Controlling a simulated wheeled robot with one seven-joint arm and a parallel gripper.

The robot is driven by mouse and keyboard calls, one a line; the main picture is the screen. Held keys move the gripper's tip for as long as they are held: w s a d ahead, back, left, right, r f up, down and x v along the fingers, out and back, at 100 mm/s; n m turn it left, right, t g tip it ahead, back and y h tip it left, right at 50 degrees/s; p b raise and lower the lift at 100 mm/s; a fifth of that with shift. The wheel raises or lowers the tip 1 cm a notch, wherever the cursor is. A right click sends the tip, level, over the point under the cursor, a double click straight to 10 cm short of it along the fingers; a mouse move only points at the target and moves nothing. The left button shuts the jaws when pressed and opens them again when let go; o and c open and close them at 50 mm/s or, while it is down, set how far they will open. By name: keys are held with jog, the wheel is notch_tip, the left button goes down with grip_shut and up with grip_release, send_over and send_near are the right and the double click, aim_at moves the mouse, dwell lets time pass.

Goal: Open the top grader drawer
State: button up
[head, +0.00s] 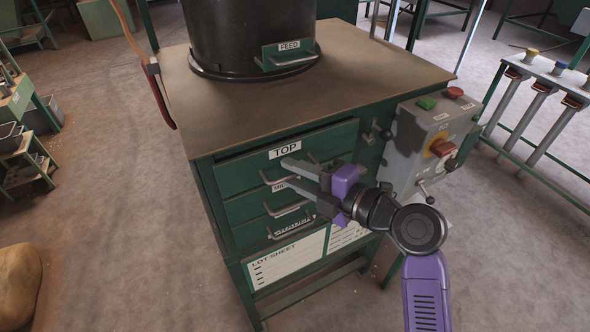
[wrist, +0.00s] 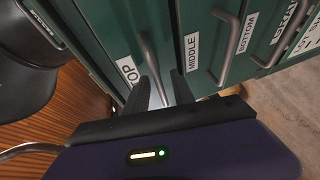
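The top drawer (head: 236,176) is the uppermost of three green drawers in the cabinet and carries a TOP label (head: 285,151). Its front looks about level with the drawers below, so it appears closed. Its grey bar handle (wrist: 148,52) is partly hidden by my fingers in the head view. My gripper (head: 286,173) is in front of the drawers, its two grey fingers apart and pointing at the top handle. In the wrist view the fingertips (wrist: 150,92) are close to the handle; I cannot tell whether the bar lies between them. Nothing is visibly held.
The middle drawer (head: 244,209) and bottom drawer, each with a bar handle, are just below. A grey control box (head: 410,150) with buttons is on the cabinet's right. A black hopper (head: 240,35) stands on the cabinet top (head: 380,70).

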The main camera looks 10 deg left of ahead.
jog(key=shift+w+a, duration=0.1)
grip_shut()
dwell(1.4)
